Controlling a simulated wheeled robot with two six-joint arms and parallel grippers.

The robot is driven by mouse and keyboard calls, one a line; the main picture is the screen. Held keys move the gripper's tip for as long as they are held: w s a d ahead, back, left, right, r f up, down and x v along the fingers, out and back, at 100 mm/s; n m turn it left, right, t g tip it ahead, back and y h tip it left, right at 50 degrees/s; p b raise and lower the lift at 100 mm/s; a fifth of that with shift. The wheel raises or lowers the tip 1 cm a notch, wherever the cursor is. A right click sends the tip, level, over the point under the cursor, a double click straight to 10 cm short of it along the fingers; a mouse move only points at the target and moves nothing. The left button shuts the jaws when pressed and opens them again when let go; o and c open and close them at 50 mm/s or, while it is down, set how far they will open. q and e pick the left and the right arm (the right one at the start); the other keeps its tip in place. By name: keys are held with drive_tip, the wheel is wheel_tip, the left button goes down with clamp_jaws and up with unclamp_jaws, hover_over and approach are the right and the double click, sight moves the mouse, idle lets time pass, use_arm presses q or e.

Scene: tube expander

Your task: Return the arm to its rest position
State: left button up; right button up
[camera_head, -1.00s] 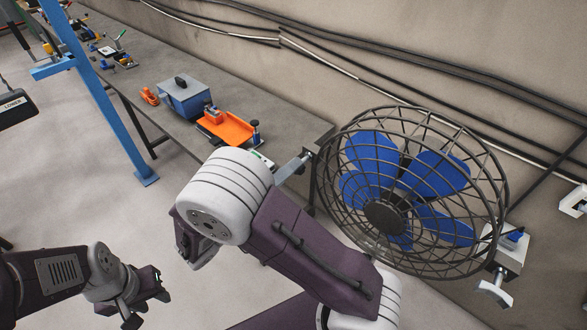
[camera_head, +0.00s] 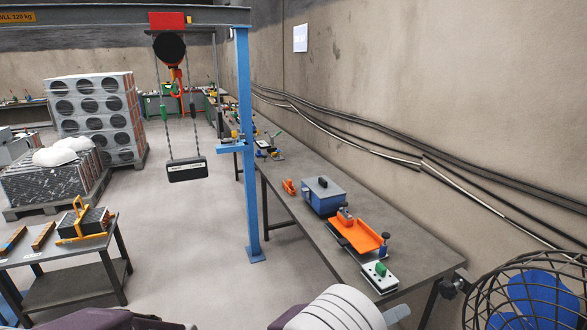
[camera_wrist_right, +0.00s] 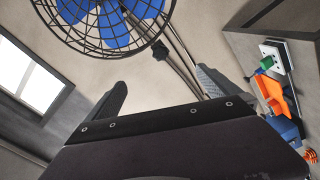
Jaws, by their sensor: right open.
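My right gripper (camera_wrist_right: 165,90) shows in the right wrist view with its two dark fingers wide apart and nothing between them. The fingers point up toward the blue-bladed fan and the wall. In the head view, only a white-ringed part of my right arm (camera_head: 335,308) shows at the bottom edge, beside the near end of the bench; I cannot make out its fingers there. A purple link of my left arm (camera_head: 110,319) shows at the bottom left. My left gripper is out of view.
A long bench (camera_head: 309,246) runs along the wall, holding an orange tray (camera_head: 352,232), a blue box (camera_head: 322,196) and a white plate with a green knob (camera_head: 381,277). A caged fan (camera_head: 535,300) stands at lower right. A blue post (camera_head: 247,140) rises left of the bench. Open floor (camera_head: 185,225) lies left.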

drive_tip(key=s+d+f+m+g+y+b, duration=0.3)
drive_tip(key=s+d+m+g, duration=0.4)
drive_tip(key=s+d+g, duration=0.5)
drive_tip(key=s+a+f+y+b, duration=0.1)
drive_tip(key=s+a+f+y, duration=0.1)
drive_tip(key=s+f+y, duration=0.6)
drive_tip(key=w+a+f+n+t+y, duration=0.5)
drive_tip(key=w+a+n, duration=0.3)
drive_tip(key=w+a, duration=0.2)
drive_tip(key=shift+a+f+t+y, duration=0.4)
drive_tip(key=shift+a+f+t, duration=0.2)
drive_tip(key=shift+f+t, duration=0.1)
